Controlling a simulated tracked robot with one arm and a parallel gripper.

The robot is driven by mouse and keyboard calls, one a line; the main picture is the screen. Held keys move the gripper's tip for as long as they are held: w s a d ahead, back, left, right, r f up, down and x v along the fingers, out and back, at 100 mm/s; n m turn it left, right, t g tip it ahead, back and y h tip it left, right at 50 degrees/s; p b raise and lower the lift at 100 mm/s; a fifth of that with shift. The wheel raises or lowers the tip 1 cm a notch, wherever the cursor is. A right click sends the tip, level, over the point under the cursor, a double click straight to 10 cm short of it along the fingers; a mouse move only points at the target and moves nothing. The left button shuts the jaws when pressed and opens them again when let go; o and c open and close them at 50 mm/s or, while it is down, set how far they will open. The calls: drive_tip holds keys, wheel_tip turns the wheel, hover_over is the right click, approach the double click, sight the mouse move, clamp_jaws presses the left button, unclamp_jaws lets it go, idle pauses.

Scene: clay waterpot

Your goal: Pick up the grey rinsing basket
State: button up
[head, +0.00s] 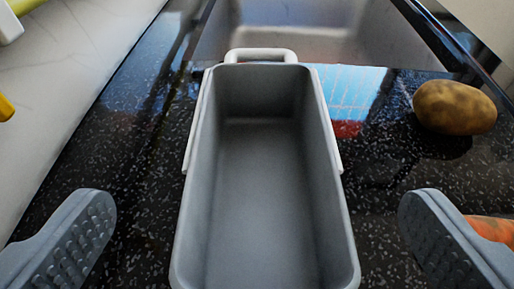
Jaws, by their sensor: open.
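The grey rinsing basket (265,170) is a long, deep, empty tub with a light handle loop (261,56) at its far end. It stands on the dark speckled counter in the middle of the head view, and its near end reaches the bottom of the picture. My gripper (258,225) is open, with one ridged finger left of the basket and the other right of it. Both fingers show a gap to the basket walls, and nothing is held.
A brown potato (454,107) lies on the counter at the right. An orange thing (493,230) is partly hidden behind the right finger. A sink-like grey recess (300,28) lies beyond the basket. A pale surface (70,75) runs along the left. The counter left of the basket is clear.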

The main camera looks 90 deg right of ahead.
drive_tip(key=shift+w+d+f, duration=0.25)
drive_tip(key=shift+d+f, duration=0.15)
drive_tip(key=shift+d, duration=0.25)
drive_tip(key=shift+s+d, duration=0.3)
drive_tip(key=shift+d, duration=0.2)
hover_over(260, 209)
wheel_tip(260, 209, down, 3)
drive_tip(key=shift+r+b, duration=0.1)
drive_tip(key=shift+b, duration=0.3)
drive_tip(key=shift+c, duration=0.3)
drive_tip(key=c, duration=1.1)
drive_tip(key=shift+o, duration=0.2)
